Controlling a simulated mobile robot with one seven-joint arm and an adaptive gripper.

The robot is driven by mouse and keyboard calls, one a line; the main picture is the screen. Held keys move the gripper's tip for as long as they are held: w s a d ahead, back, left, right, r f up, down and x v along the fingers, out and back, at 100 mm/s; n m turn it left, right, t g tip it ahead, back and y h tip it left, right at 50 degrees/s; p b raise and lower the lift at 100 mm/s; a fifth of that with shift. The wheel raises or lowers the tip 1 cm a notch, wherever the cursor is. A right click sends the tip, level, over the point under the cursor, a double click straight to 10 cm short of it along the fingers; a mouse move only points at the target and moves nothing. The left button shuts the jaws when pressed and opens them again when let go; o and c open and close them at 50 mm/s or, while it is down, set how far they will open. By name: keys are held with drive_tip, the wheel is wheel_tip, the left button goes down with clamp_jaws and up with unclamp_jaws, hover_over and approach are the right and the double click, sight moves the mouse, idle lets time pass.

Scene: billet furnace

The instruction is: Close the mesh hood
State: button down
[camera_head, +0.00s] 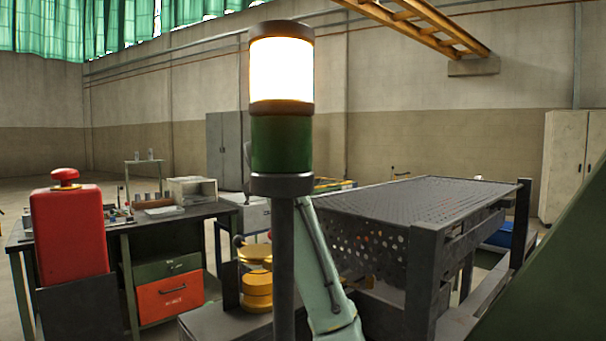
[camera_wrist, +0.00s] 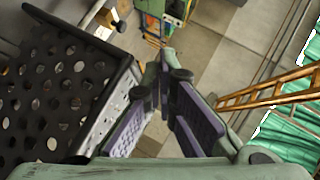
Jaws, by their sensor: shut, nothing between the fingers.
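The mesh hood (camera_head: 425,199) is a dark perforated cover over the machine at the right of the head view. Its top lies roughly level and its holed side faces left; I cannot tell whether it is fully seated. In the wrist view the perforated panel of the hood (camera_wrist: 52,95) fills the left side. My gripper (camera_wrist: 167,66) is shut and empty, just to the right of the panel's edge; I cannot tell whether it touches. In the head view my pale green arm rises beside the hood's left side, and the gripper is hidden behind the signal tower.
A signal tower (camera_head: 282,140) with a lit white lamp stands in front. A red box with a button (camera_head: 69,230) is at the left, before a workbench (camera_head: 190,212) with orange and green drawers. A yellow stacked part (camera_head: 257,285) sits near the arm.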

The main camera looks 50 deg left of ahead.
drive_tip(key=shift+a+f, duration=0.1)
drive_tip(key=shift+f, duration=0.15)
drive_tip(key=shift+s+r, duration=0.1)
idle(0.3)
